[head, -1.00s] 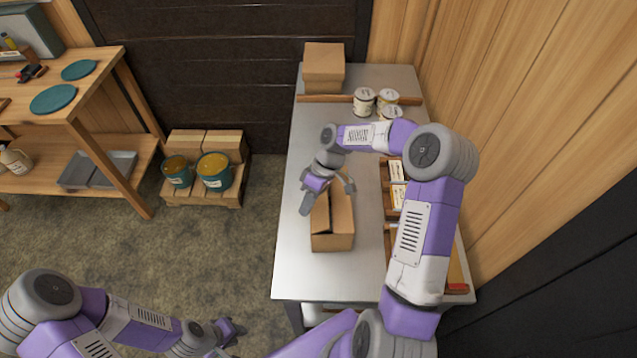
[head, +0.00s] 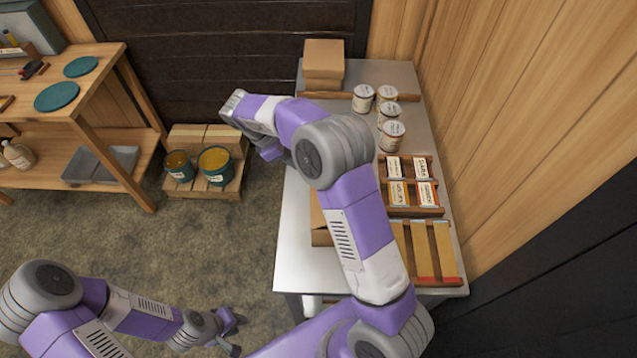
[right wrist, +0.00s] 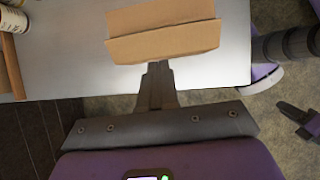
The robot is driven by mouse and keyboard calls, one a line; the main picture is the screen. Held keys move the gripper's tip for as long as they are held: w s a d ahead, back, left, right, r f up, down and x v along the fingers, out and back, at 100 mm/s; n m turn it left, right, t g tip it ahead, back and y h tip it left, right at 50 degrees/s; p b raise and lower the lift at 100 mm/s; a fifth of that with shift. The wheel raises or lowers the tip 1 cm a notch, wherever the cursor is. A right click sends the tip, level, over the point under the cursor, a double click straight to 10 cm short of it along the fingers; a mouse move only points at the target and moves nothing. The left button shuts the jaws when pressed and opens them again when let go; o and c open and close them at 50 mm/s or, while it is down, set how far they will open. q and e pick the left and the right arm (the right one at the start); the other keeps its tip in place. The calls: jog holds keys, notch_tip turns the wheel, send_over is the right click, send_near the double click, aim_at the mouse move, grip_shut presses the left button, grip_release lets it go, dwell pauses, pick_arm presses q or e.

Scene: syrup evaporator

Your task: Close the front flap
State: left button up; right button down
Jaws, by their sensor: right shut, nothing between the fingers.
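The cardboard box (head: 320,237) stands on the metal table, mostly hidden behind my right arm in the head view. In the right wrist view the box (right wrist: 165,44) shows as two brown panels meeting at a crease. I cannot tell which panel is the front flap or how far it is folded. My right gripper (right wrist: 157,68) is shut and empty, its tips lined up just below the box's edge in that view; contact is unclear. My left gripper (head: 236,334) is open and empty, low beside the table.
On the metal table (head: 292,270), cans (head: 391,135), a rack of labelled packets (head: 411,184) and a wooden frame (head: 425,250) line the right side. Closed boxes (head: 323,62) stand at the back. Teal buckets (head: 215,168) sit on a pallet left of the table.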

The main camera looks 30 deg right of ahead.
pick_arm(q)
jog(key=shift+f, duration=0.25)
pick_arm(e)
jog(key=x, duration=1.3)
jog(key=shift+s+f, duration=0.1)
jog(key=shift+f, duration=0.15)
